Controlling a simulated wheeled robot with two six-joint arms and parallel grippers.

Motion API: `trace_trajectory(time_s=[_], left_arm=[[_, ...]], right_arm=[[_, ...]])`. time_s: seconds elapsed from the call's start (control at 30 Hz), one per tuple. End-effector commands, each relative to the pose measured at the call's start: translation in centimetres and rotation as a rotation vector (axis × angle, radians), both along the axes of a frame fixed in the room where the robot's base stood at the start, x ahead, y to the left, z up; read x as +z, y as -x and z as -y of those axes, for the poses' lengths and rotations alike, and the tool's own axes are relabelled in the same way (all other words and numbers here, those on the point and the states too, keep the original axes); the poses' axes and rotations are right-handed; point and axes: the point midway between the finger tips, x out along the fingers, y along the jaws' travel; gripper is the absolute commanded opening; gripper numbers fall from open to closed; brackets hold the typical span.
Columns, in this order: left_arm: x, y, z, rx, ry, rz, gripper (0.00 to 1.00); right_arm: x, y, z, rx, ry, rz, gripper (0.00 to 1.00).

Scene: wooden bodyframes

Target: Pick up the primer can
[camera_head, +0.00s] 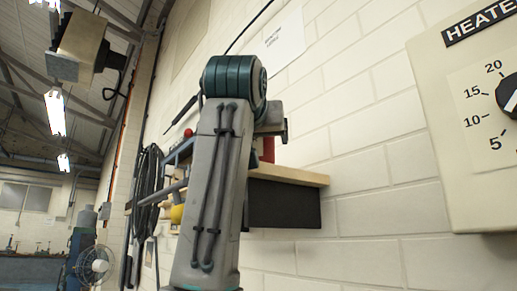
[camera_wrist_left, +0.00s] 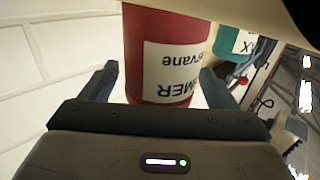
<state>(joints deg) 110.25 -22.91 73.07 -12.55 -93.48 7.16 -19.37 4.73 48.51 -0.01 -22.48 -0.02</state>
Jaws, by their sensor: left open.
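The primer can is a red cylinder with a white label, seen upside down in the left wrist view (camera_wrist_left: 150,40). It stands between the two fingers of my left gripper (camera_wrist_left: 158,85), which is open, with a light gap showing beside the right finger. In the head view a small red part of the can (camera_head: 268,150) shows above the wooden shelf (camera_head: 290,174), next to the left wrist. My left arm hides most of the can and the gripper there. My right gripper is not in view.
A teal container (camera_wrist_left: 232,40) with a white label is close beside the can in the left wrist view. A white brick wall (camera_head: 370,150) stands behind the shelf. A heater control box (camera_head: 450,130) is on the right, and black cables hang (camera_head: 145,190) left of the arm.

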Motion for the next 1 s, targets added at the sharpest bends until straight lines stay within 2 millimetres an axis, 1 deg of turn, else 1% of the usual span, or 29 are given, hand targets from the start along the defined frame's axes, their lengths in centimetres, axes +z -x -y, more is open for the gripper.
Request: trace_trajectory(time_s=[0.2, 0.27, 0.4, 0.5, 0.83, 1.0], left_arm=[[0.0, 0.0, 0.0, 0.0, 0.0, 0.0, 0.82], [0.0, 0.0, 0.0, 0.0, 0.0, 0.0, 0.7], [0.0, 0.0, 0.0, 0.0, 0.0, 0.0, 0.42], [0.0, 0.0, 0.0, 0.0, 0.0, 0.0, 0.24], [0.3, 0.0, 0.0, 0.0, 0.0, 0.001, 0.24], [1.6, 0.1, 0.0, 0.0, -0.001, 0.003, 0.24]], right_arm=[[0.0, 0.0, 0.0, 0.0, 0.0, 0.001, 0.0], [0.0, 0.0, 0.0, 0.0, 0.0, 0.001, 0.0], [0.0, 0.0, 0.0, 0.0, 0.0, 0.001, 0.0], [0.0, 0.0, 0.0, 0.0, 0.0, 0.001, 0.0], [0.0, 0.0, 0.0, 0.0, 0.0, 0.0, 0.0], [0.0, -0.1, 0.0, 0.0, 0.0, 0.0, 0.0]])
